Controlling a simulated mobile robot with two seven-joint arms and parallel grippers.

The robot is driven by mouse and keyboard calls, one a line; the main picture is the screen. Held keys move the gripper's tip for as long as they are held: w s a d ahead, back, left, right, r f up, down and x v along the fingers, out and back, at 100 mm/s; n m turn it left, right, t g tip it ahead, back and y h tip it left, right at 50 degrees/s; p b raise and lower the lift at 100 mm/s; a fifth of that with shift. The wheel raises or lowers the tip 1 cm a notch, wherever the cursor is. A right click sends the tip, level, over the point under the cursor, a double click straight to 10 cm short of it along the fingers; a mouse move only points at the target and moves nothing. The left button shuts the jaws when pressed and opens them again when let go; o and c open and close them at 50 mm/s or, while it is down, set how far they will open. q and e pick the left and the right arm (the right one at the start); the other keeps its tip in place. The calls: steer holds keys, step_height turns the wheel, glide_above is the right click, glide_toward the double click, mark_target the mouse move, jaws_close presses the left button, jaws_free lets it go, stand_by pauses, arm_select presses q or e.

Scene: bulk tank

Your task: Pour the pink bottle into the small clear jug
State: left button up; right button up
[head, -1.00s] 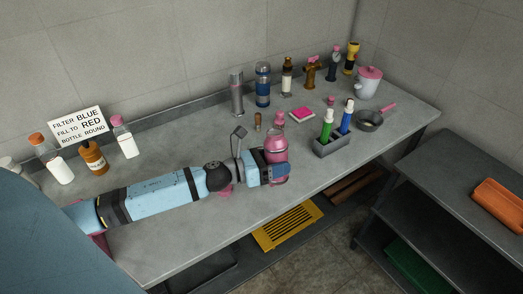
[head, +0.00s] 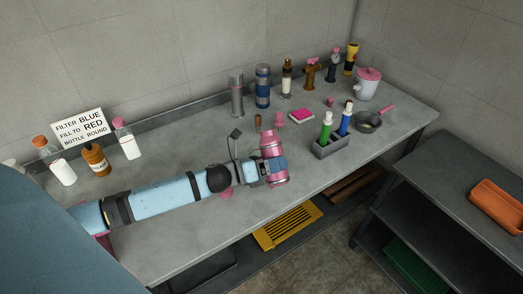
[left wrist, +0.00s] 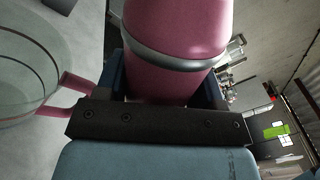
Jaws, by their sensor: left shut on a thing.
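The pink bottle (head: 271,140) is held in my left gripper (head: 267,167) above the counter, tilted slightly with its upper end towards the left. In the left wrist view the bottle (left wrist: 176,30) fills the space between the fingers, with a grey band around it. A clear jug (left wrist: 40,70) with a pink handle and a thin red line shows at the left of the wrist view, beside the gripper. In the head view the jug is hard to make out; a pink part (head: 226,193) shows just below my arm. I cannot see any liquid leaving the bottle.
A grey caddy (head: 331,148) with green and blue bottles stands right of the gripper. A pan (head: 368,123) and a lidded white pot (head: 367,86) are farther right. Several bottles line the back. A sign (head: 80,128) stands at left. The front counter edge is close.

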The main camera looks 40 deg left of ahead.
arm_select(q)
steer(key=shift+s+d+f+n, duration=0.1)
steer(key=shift+d+n, duration=0.05)
steer(key=shift+n, duration=0.65)
steer(key=shift+s+d+f+n+p, duration=0.1)
steer(key=shift+n+p, duration=0.2)
steer(key=shift+n, duration=0.1)
steer(key=shift+d+n, duration=0.1)
steer(key=shift+n, duration=0.3)
steer(key=shift+s+d+f+n, duration=0.1)
steer(key=shift+s+d+n, duration=0.05)
steer(key=shift+n, duration=0.45)
steer(key=shift+n+p, duration=0.35)
steer(key=shift+n, duration=0.25)
steer(key=shift+s+d+f+n, duration=0.1)
steer(key=shift+n, duration=0.4)
steer(key=shift+r+p, duration=0.2)
steer(key=shift+p, duration=0.1)
steer(key=shift+w+a+r+n+t+p, duration=0.35)
steer(key=shift+a+r+n+p, duration=0.25)
steer(key=shift+n, duration=0.3)
